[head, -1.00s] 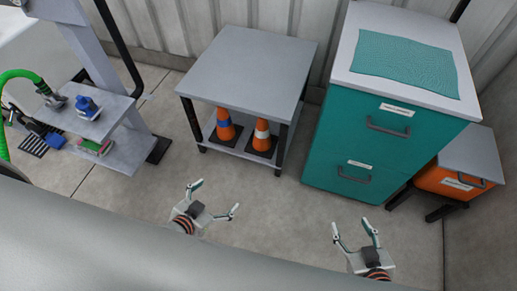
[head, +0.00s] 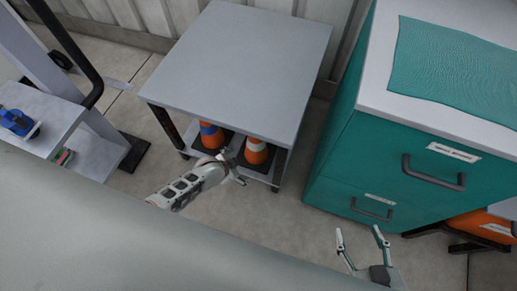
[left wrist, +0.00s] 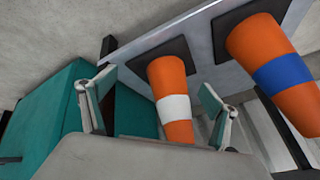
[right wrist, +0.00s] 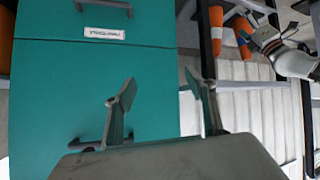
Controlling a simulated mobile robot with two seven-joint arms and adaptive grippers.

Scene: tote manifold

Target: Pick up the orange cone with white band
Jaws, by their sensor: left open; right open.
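The orange cone with white band (head: 256,152) stands on the lower shelf of the grey table. In the left wrist view this cone (left wrist: 172,98) appears between the fingers of my left gripper (left wrist: 155,105), with no visible grip on it. The orange cone with blue band (head: 211,134) stands beside it, and it also shows in the left wrist view (left wrist: 272,65). My left gripper (head: 236,168) is open at the shelf's front, close to the white-banded cone. My right gripper (head: 362,250) is open and empty in front of the teal cabinet; its fingers show in the right wrist view (right wrist: 160,105).
The grey table top (head: 240,65) overhangs the cones. A grey shelf cart (head: 90,150) with a blue item (head: 17,122) stands at left. Floor between table and cabinet is clear.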

